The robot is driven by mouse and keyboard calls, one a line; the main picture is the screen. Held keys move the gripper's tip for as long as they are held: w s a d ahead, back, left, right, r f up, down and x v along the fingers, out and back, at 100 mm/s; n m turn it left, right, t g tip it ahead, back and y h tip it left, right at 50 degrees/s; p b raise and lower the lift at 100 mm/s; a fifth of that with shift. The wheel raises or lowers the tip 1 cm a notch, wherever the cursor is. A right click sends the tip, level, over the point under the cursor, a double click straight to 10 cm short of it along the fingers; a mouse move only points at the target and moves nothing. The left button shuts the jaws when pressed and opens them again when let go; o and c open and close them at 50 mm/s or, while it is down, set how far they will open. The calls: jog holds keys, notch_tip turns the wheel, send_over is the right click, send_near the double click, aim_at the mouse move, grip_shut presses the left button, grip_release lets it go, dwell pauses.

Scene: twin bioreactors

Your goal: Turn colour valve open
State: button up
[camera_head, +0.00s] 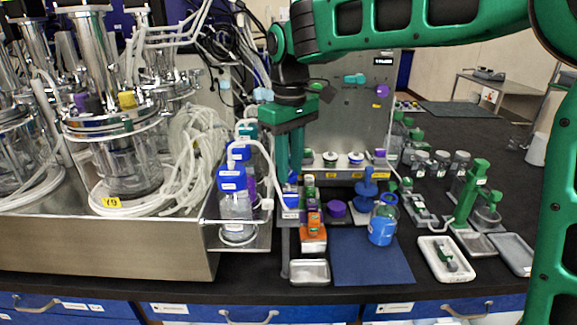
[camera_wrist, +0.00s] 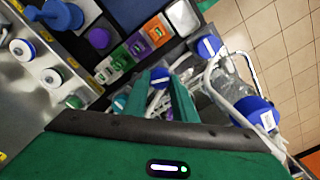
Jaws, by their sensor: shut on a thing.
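My gripper (camera_head: 291,180) points straight down in the head view, between the blue-capped bottles and the steel panel. Its two green fingers also show in the wrist view (camera_wrist: 160,95), close around a small blue-and-white part (camera_wrist: 159,77), which I take to be the valve. The fingers partly hide it, so its turn angle cannot be told. Beside the fingers is a row of small coloured blocks: orange (camera_wrist: 157,30), purple (camera_wrist: 138,45) and green (camera_wrist: 118,61). In the head view, the orange block (camera_head: 313,238) stands at the front of this row.
Blue-capped bottles (camera_head: 235,195) with white tubes stand close left of my gripper. A blue mat (camera_head: 370,262) with a blue flask (camera_head: 382,226) lies to the right. A steel panel (camera_head: 350,120) rises behind. An empty metal tray (camera_head: 310,272) lies in front.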

aim_at(292, 172)
jog(key=shift+d+n, duration=0.1)
jog(key=shift+n, duration=2)
jog(key=shift+w, duration=0.1)
jog(key=o, duration=1)
jog(key=shift+o, duration=0.2)
notch_tip(292, 172, up, 11)
jog(key=shift+d+f, duration=0.1)
